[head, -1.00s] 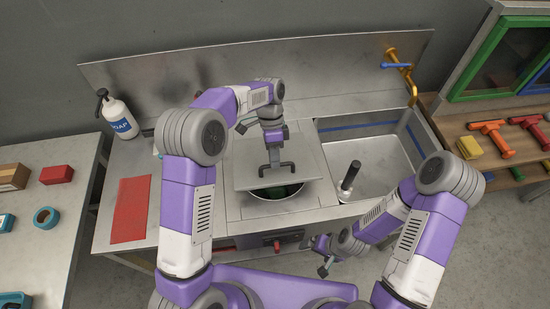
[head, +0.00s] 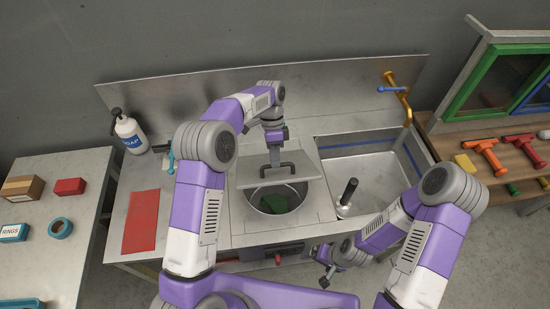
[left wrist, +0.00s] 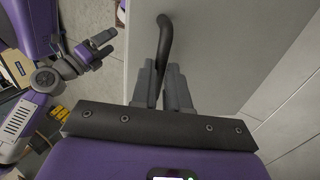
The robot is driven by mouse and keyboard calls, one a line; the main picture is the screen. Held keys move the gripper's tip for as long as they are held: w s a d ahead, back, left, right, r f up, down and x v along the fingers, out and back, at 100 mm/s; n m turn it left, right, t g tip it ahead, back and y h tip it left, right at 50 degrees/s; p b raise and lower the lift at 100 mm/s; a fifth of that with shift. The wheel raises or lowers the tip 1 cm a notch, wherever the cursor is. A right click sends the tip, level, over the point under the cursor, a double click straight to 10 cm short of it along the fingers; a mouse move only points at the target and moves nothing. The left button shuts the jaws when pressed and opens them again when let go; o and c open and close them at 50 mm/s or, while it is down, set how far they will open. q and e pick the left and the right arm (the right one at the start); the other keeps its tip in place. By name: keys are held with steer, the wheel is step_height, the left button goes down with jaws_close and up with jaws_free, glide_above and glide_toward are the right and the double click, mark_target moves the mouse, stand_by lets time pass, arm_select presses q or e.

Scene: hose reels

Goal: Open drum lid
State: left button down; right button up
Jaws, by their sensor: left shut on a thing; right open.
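The drum (head: 262,203) is a round opening set in the metal counter, with something green (head: 273,204) inside. Its lid (head: 262,180) is a flat grey square plate with a dark bar handle (head: 276,170) on top. In the head view the lid is raised and tilted, leaving the near part of the drum uncovered. My left gripper (head: 274,165) is shut on the handle; the left wrist view also shows its fingers (left wrist: 162,90) closed around the dark handle (left wrist: 164,40). My right gripper (head: 325,275) is open and empty, low in front of the counter, away from the lid.
A sink basin (head: 370,175) with a black-handled tool (head: 347,196) lies right of the drum. A brass tap (head: 398,95) stands behind it. A soap bottle (head: 130,133) and red mat (head: 141,221) are on the left.

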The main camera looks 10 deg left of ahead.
arm_select(q)
steer(key=shift+w+a+f, duration=0.25)
steer(key=shift+a+f, duration=0.05)
steer(key=c, duration=1.3)
jaws_free()
steer(key=shift+w+f, duration=0.1)
steer(key=shift+o, duration=0.9)
steer(key=shift+w, duration=0.25)
steer(key=shift+s, duration=0.15)
arm_select(e)
steer(key=shift+w+f, duration=0.1)
steer(key=shift+w, duration=0.1)
arm_select(q)
steer(key=shift+d, duration=0.1)
steer(key=p+v, duration=0.1)
steer(key=v, duration=0.6)
steer(key=shift+r, duration=0.35)
arm_select(e)
steer(key=shift+r, duration=0.5)
